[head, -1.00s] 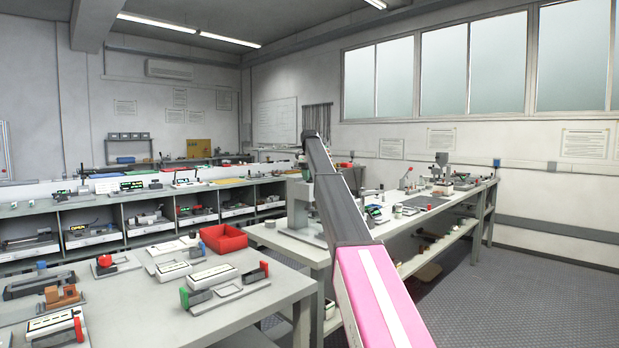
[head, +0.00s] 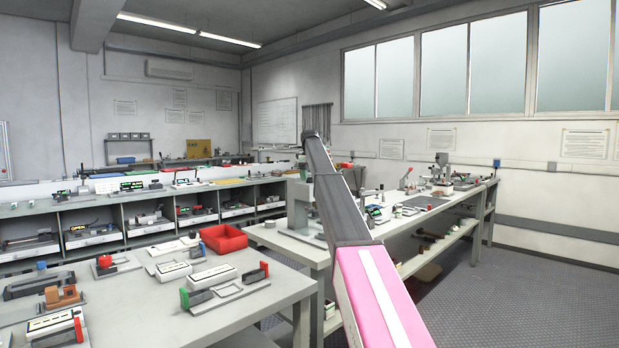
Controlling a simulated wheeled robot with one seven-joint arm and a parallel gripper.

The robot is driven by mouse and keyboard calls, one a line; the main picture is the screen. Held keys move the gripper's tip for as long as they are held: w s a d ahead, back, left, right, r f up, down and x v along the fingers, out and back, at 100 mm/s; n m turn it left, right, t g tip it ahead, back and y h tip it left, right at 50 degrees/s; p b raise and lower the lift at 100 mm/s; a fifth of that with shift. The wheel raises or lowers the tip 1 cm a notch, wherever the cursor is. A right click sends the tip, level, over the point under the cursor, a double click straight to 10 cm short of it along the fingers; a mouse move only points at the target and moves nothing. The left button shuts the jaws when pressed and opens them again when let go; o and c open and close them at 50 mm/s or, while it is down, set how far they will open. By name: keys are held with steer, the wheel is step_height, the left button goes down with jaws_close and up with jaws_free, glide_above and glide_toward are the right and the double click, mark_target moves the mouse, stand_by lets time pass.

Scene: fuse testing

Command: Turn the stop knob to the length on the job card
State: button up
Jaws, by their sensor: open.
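I cannot make out a stop knob or a readable job card in the head view. My arm, a pink link leading to a dark one, rises through the middle of the picture, and my gripper does not show. Behind the arm, a bench press (head: 300,205) stands on the long right-hand bench (head: 275,238). Small devices and a dark flat mat (head: 424,202) lie farther along that bench, too small to read. The arm hides part of the bench.
A near grey table (head: 235,315) at lower left holds a red tray (head: 232,246), white boxes and fixtures with red or green ends. Shelving with several devices runs behind it. My arm crosses in front of the right bench. Open floor (head: 530,290) lies at the right.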

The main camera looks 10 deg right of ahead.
step_height(320, 180, up, 11)
stand_by(0.5)
steer(key=shift+f, duration=0.1)
